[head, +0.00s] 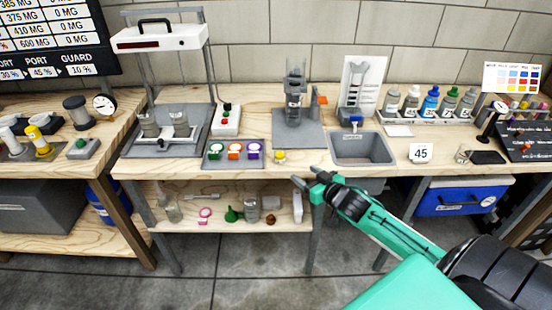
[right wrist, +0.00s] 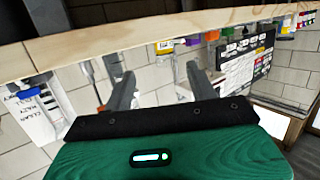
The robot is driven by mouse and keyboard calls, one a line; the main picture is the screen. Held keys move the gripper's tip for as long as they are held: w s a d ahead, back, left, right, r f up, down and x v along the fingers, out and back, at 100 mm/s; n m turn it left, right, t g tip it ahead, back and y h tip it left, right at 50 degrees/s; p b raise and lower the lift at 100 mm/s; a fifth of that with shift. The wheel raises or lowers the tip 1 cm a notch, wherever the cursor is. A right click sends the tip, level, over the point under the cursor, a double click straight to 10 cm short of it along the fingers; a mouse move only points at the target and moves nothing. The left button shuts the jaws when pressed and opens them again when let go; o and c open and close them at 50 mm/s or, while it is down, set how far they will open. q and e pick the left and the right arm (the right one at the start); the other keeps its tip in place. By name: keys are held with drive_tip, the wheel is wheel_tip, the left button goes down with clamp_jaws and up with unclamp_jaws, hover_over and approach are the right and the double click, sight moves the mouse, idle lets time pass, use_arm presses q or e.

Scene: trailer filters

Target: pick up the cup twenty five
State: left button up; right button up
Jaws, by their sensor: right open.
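No cup with a readable twenty five shows. My right gripper (head: 310,178) is open and empty at the front edge, near and below the yellow-marked vessel, apart from both. The right wrist view shows its two spread fingers (right wrist: 161,88) with nothing between them. My left gripper is out of view.
A tray (head: 212,161) with green, orange and purple pots lies left of the gripper. A grey sink (head: 363,149) is set in the bench at right. A bottle rack (head: 432,119) stands behind. A lower shelf (head: 180,231) holds small items.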

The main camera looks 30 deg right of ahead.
sight(284, 158)
drive_tip(key=x, duration=0.8)
drive_tip(key=shift+w+a+r, duration=0.15)
drive_tip(key=shift+w+r, duration=0.15)
drive_tip(key=shift+w, duration=0.05)
drive_tip(key=shift+w+r, duration=0.1)
drive_tip(key=shift+w, duration=0.4)
drive_tip(key=p+x, duration=0.1)
drive_tip(key=x, duration=0.2)
drive_tip(key=shift+a+r, duration=0.1)
drive_tip(key=shift+w, duration=0.55)
drive_tip(key=shift+f, duration=0.2)
drive_tip(key=shift+c, duration=1.3)
drive_tip(key=c, duration=0.8)
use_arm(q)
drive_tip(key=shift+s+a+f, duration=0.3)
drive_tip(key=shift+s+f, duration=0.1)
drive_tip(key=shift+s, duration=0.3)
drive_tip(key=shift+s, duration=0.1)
use_arm(e)
drive_tip(key=shift+r, duration=0.1)
